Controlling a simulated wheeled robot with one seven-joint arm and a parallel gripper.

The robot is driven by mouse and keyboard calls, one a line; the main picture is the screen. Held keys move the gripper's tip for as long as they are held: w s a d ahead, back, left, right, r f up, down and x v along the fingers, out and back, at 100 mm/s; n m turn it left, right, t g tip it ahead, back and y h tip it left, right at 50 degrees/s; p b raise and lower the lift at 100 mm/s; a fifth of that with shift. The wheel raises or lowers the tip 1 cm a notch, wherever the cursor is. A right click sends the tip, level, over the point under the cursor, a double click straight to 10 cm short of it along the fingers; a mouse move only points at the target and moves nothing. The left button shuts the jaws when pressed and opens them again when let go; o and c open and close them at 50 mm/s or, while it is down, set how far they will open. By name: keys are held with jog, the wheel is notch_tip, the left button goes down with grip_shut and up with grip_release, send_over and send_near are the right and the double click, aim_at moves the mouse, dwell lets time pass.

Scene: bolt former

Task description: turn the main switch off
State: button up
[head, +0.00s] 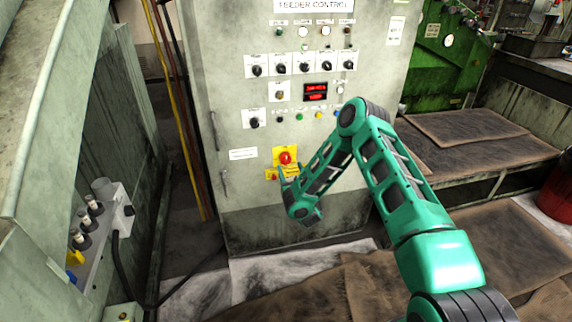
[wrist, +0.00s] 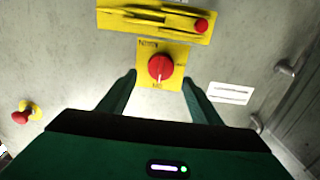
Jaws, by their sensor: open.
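The main switch is a red rotary knob (head: 286,158) on a yellow plate (head: 279,150), low on the grey feeder control cabinet. In the wrist view the picture is upside down; the red knob (wrist: 160,67) sits in the middle of its plate (wrist: 146,49). A small light mark on the knob appears to point toward the lettering that reads ON. My gripper (wrist: 160,77) is open, its two fingers on either side of the knob in the picture, with gaps to it. Contact is not visible. In the head view my gripper (head: 290,175) is small and partly hidden by my arm.
A red mushroom button (wrist: 27,112) sits off to one side. A white label (wrist: 230,93) and cabinet handles (wrist: 290,67) are on the other side. Knobs and lamps fill the panel above.

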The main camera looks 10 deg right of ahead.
aim_at(286, 160)
jog(key=shift+w+a, duration=0.1)
jog(key=shift+w, duration=0.65)
jog(key=shift+w+r, duration=0.15)
jog(key=shift+w, duration=1.85)
jog(key=shift+c, duration=0.7)
jog(key=c, duration=0.9)
